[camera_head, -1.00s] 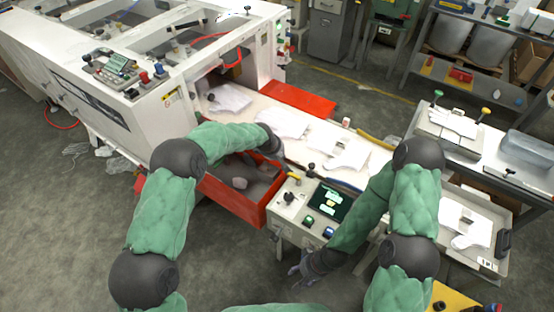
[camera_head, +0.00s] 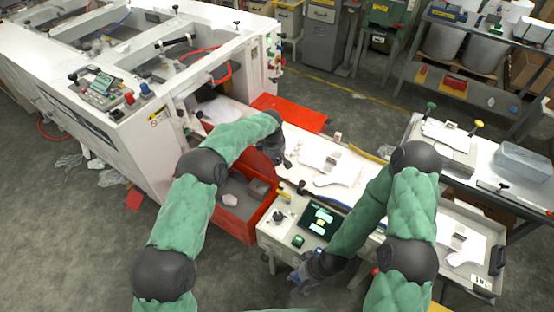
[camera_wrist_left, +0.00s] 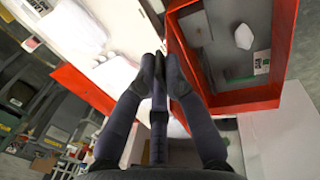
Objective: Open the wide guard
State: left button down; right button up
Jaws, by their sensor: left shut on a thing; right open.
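A red open-topped box-like part (camera_head: 240,225) stands out from the near side of the white machine, with a raised red panel at its back edge; I take this red part for the wide guard, though no label shows. My left gripper (camera_head: 283,158) is at its far right corner. In the left wrist view, the fingers (camera_wrist_left: 158,62) are closed together beside the red wall (camera_wrist_left: 183,60); the exact grip point is hidden. My right gripper (camera_head: 303,284) is open and low, beside the control box (camera_head: 290,238).
The white machine (camera_head: 150,120) fills the upper left. A flat red panel (camera_head: 292,113) lies at the conveyor's far side. White gloves (camera_head: 335,168) lie on the conveyor. A side bench (camera_head: 495,165) is at right.

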pick_arm(q)
jog(key=c, duration=1.3)
grip_release()
notch_tip(320, 180, up, 12)
jog(key=s+a, duration=0.1)
jog(key=shift+s+a+f, duration=0.15)
jog(key=shift+s, duration=0.25)
